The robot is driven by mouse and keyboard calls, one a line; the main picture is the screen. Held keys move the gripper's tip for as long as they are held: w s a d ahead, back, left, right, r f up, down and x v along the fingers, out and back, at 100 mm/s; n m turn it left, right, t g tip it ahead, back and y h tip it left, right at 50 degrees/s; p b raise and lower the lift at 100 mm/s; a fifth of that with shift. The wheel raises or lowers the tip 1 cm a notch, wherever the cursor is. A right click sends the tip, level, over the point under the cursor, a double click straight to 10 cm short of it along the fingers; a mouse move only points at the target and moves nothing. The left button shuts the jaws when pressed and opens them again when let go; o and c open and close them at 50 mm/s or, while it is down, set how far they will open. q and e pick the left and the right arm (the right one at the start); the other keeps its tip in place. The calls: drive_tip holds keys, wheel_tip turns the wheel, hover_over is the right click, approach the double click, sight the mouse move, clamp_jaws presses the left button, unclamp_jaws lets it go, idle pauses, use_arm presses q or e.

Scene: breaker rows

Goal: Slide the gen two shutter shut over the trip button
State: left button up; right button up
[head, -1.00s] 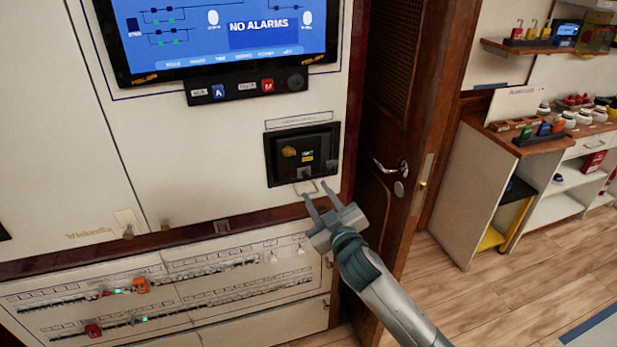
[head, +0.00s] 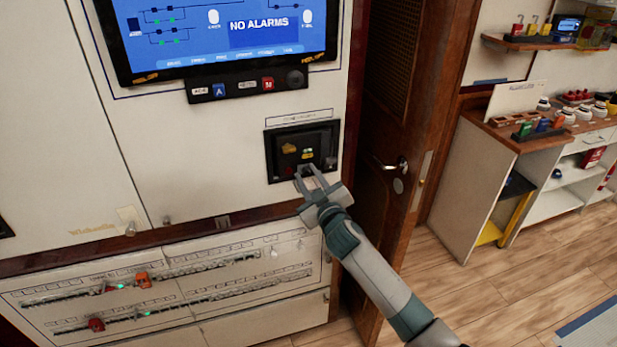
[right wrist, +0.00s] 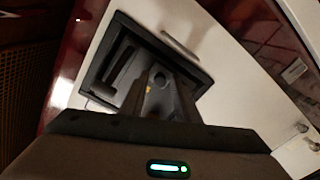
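The black-framed breaker panel (head: 272,160) is set in the white cabinet front, with a yellowish mark and a small lit green-yellow label inside. My right gripper (head: 308,172) is at its lower edge, with its two fingers apart and pointing up into it. In the right wrist view the panel (right wrist: 98,75) is tilted, and the fingers (right wrist: 158,98) reach into its dark recess on either side of a grey part with a small yellow spot. I cannot clearly make out the shutter or the trip button; the fingers cover the panel's lower middle. My left gripper is not in view.
A screen reading NO ALARMS (head: 258,28) and a button strip (head: 245,86) are above. A wooden door with a handle (head: 392,165) stands close on the right. Breaker rows (head: 160,290) are below left. A workbench (head: 530,140) is farther right.

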clamp_jaws()
drive_tip(key=a, duration=0.2)
drive_tip(key=s+a+b, duration=0.1)
drive_tip(key=shift+s+a+f, duration=0.1)
drive_tip(key=shift+s+a, duration=0.05)
drive_tip(key=shift+a, duration=0.25)
drive_tip(key=shift+s+a, duration=0.15)
drive_tip(key=shift+a, duration=0.25)
drive_tip(key=shift+d, duration=0.1)
drive_tip(key=shift+o, duration=0.3)
unclamp_jaws()
drive_tip(key=shift+o, duration=1.3)
drive_tip(key=shift+a, duration=0.2)
drive_tip(key=shift+d, duration=0.15)
